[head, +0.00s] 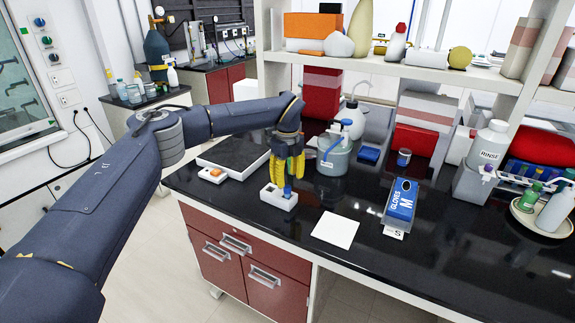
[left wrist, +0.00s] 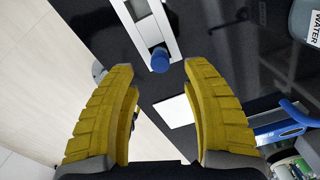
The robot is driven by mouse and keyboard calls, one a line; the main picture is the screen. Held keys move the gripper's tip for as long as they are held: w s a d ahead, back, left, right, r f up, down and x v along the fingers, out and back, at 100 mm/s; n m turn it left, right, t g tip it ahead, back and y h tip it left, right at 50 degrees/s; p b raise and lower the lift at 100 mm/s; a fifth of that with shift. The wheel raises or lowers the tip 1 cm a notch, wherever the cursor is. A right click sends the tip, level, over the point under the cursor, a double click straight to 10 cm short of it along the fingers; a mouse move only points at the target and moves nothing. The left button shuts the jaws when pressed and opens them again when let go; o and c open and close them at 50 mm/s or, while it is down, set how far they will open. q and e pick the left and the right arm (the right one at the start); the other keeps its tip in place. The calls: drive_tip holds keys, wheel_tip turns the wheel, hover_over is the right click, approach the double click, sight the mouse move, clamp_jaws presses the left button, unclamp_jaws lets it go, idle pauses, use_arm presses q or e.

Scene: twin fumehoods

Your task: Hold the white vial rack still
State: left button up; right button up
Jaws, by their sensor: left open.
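The white vial rack (head: 278,199) stands on the black bench top near its front left edge, with a blue-capped vial (head: 287,191) in it. In the left wrist view the white rack (left wrist: 172,14) shows at the top, cut off by the frame, and the blue cap (left wrist: 160,60) shows near the gap between the fingertips. My left gripper (head: 287,177) is directly above the rack, pointing down, with its yellow fingers apart. In the left wrist view the open fingers (left wrist: 159,68) hold nothing between them. My right gripper is not in view.
A hotplate-like flat device (head: 233,154) lies behind the rack to the left. A wash bottle (head: 334,153) stands close behind it to the right. The bench front right is clear.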

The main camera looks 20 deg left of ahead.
sight(287, 187)
use_arm(q)
drive_tip(key=shift+f, duration=2.9)
drive_tip(key=shift+c, duration=0.4)
clamp_jaws()
